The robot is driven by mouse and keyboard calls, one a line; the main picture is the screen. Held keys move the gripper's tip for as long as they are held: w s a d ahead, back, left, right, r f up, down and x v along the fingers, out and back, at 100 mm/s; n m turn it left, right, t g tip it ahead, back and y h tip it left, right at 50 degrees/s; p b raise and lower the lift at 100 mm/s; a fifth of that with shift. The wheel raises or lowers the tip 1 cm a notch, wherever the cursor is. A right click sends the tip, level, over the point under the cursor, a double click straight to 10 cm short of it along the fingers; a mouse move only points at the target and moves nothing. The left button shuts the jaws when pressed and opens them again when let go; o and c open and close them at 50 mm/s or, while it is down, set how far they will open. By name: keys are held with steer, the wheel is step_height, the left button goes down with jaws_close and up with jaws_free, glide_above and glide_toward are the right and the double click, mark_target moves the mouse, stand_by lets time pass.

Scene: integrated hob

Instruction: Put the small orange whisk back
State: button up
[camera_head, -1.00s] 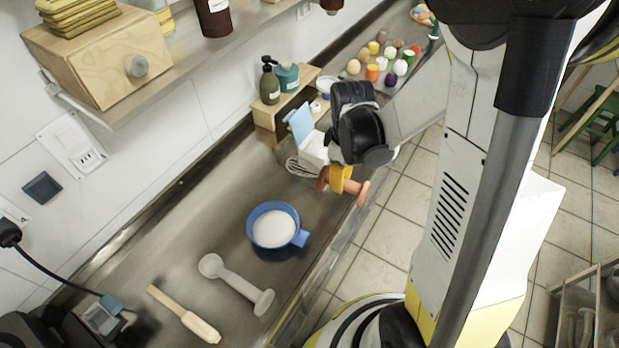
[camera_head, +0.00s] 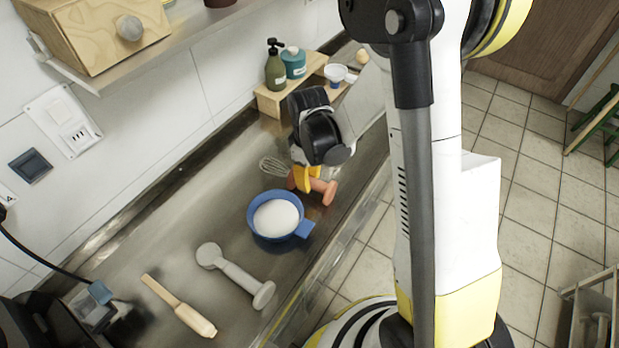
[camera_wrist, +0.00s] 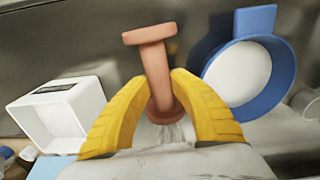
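The small orange whisk (camera_head: 325,190) has an orange-brown handle and wire loops that extend to the left in the head view. My gripper (camera_head: 307,178) has yellow fingers, closed around the handle. In the wrist view the handle (camera_wrist: 153,62) stands between both fingertips (camera_wrist: 160,90), and some wires show below it. The whisk is just beyond the blue bowl with white contents (camera_head: 304,229). I cannot tell how far it is above the counter. My wrist hides part of the whisk in the head view.
A white open container (camera_wrist: 60,130) is left of my fingers in the wrist view. A wooden stand (camera_head: 266,99) with a green pump bottle (camera_head: 276,70) is at the back. A grey-white dumbbell-shaped tool (camera_head: 236,275) and a wooden-handled tool (camera_head: 180,307) lie in front.

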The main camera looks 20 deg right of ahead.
steer(key=shift+o, duration=1.4)
steer(key=shift+f, duration=0.25)
step_height(320, 180, up, 11)
steer(key=p, duration=0.5)
steer(key=s+r+m+t, duration=0.7)
steer(key=s+r, duration=0.6)
steer(key=r, duration=0.4)
steer(key=shift+s+d+m, duration=0.15)
steer(key=shift+d+m, duration=0.05)
steer(key=shift+m, duration=0.5)
